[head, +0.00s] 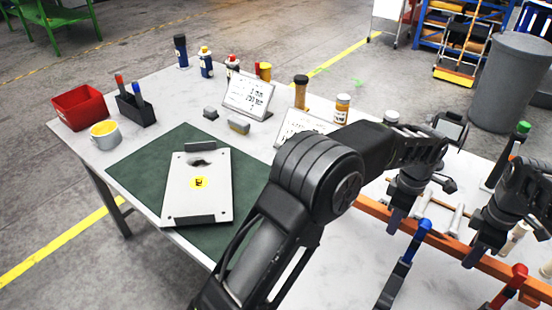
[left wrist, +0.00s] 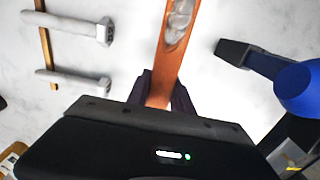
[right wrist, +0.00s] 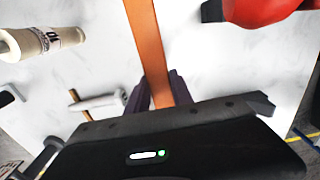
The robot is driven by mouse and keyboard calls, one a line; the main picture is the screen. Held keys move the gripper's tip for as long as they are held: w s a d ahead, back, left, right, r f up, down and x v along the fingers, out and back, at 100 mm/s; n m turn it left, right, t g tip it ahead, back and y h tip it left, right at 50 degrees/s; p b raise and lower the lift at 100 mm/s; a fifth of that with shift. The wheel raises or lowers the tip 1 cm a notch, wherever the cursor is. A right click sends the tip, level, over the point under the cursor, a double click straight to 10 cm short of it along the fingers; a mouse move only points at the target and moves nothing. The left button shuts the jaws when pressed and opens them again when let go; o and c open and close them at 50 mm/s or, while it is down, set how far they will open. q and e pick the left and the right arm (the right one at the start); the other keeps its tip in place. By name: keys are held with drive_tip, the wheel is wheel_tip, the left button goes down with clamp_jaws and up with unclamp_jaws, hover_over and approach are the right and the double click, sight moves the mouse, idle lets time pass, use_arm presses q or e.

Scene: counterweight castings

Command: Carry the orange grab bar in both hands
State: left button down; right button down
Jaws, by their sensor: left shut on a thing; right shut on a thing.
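The orange grab bar (head: 500,270) runs diagonally across the right side of the table in the head view, partly hidden by my arms. My left gripper (head: 395,218) is shut on the bar toward its upper left end. The left wrist view shows the bar (left wrist: 168,75) between the left fingers (left wrist: 160,88). My right gripper (head: 472,252) is shut on the bar farther to the right. The right wrist view shows the bar (right wrist: 148,48) between the right fingers (right wrist: 160,90). I cannot tell how high the bar is above the tabletop.
A blue-handled tool (head: 405,260) and a red-handled tool (head: 512,285) lie near the bar. A grey plate (head: 205,205) rests on a green mat (head: 140,170). A red bin (head: 80,107), bottles and sign cards stand farther back. A grey barrel (head: 510,80) stands beyond the table.

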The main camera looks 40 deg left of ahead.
sight(388, 240)
idle(0.4)
